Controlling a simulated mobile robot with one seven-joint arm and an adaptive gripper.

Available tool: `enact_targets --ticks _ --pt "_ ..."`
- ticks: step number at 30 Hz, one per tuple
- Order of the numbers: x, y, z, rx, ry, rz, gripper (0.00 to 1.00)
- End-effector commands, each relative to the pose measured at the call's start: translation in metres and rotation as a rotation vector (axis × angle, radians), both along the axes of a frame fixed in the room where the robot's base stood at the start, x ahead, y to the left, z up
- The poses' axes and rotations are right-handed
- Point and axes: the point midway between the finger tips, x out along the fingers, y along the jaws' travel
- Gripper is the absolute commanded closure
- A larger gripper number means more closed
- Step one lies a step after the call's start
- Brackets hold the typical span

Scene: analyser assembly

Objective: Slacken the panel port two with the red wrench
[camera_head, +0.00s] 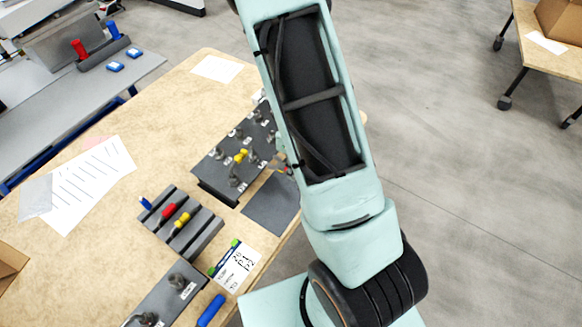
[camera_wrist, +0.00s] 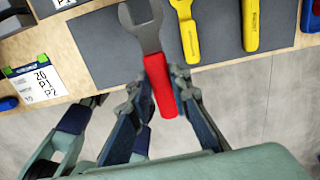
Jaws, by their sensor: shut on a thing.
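The red wrench has a grey open-ended head (camera_wrist: 142,28) and a red handle (camera_wrist: 161,88). My gripper (camera_wrist: 158,100) is shut on its handle, with the head pointing away over the dark mat (camera_wrist: 105,50). The wrench cannot be made out in the head view, where my arm hides much of that area. A dark panel block (camera_head: 222,163) with several grey ports and small yellow parts stands left of my arm in the head view. Its labels are too small to read, so I cannot tell which is port two.
A yellow wrench (camera_wrist: 188,35) and another yellow tool (camera_wrist: 250,27) lie right of the red wrench. A dark rack (camera_head: 205,232) holds blue, red and yellow-handled tools. A white card (camera_head: 236,266) and blue-handled tool (camera_head: 211,310) lie near the table edge.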

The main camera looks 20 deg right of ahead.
Motion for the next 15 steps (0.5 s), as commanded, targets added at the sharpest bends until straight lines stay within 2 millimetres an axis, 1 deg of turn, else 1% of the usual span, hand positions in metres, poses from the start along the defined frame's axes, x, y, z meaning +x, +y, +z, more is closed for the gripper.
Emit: enact_targets --ticks 12,15 --pt "0.002 0.001 0.058 0.001 -0.004 0.003 1.0" --pt "0.001 0.001 0.066 0.0 -0.004 0.002 1.0"
